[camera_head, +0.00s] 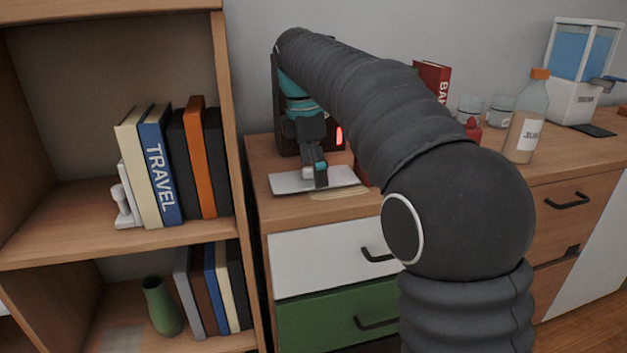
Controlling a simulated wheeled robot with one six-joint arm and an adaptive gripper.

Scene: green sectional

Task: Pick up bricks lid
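A flat, pale grey rectangular panel (345,178), which looks like the lid, is at the left end of the wooden cabinet top. My gripper (320,178) points down at the middle of the panel, and its fingertips overlap it in this view. The fingers show nearly edge-on, so I cannot tell whether they are closed on the panel. A thin beige piece (338,194) shows just in front of and below the panel. I cannot tell whether the panel rests on the top or is slightly raised. No bricks can be made out.
A dark machine with a red light (339,135) stands close behind my gripper. A red book (432,78), jars (501,110), a juice bottle (526,118) and a blue-and-white dispenser (578,75) stand farther right. A bookshelf (228,110) borders the left. My arm hides the cabinet's middle.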

